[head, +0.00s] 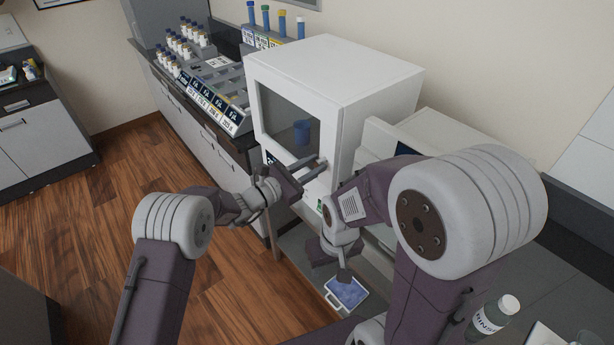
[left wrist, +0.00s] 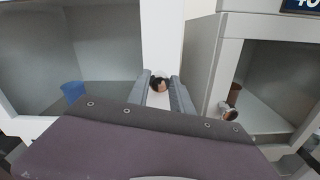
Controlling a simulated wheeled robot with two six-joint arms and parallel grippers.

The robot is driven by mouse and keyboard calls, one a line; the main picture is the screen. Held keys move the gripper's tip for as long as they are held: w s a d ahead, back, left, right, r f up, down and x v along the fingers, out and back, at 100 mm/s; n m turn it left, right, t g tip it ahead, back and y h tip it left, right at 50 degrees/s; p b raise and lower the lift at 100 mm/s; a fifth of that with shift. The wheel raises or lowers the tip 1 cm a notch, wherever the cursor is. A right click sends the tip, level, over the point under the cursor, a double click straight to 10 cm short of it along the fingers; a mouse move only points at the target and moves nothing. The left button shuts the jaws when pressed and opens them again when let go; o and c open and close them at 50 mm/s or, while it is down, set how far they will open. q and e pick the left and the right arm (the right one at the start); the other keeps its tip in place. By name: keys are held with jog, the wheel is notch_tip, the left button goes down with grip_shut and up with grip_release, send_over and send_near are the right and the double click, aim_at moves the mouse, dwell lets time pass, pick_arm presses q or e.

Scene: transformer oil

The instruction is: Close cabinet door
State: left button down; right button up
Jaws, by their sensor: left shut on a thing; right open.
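The white cabinet (head: 375,75) stands on the counter, with a dark-windowed door (head: 288,118) on its front. The door looks flush or nearly flush with the front; I cannot tell if a thin gap remains. My left gripper (head: 314,168) is at the door's right edge, shut on the door handle (left wrist: 159,84), whose rounded dark end shows between the fingers.
A second white unit (head: 440,128) stands right of the cabinet. Racks of capped bottles (head: 188,42) and labelled bins (head: 215,105) stand to the left. A lidded bottle (head: 494,314) is at lower right. The wooden floor is clear.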

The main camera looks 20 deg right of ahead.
pick_arm(q)
jog(key=c, duration=1.1)
grip_release()
jog(key=shift+s+a+f, duration=0.1)
jog(key=shift+f, duration=0.05)
jog(key=shift+c, duration=0.2)
jog(key=shift+a, duration=0.2)
jog(key=b+v, duration=0.3)
jog(key=v, duration=0.5)
jog(key=shift+s+a, duration=0.2)
jog(key=shift+a, duration=0.1)
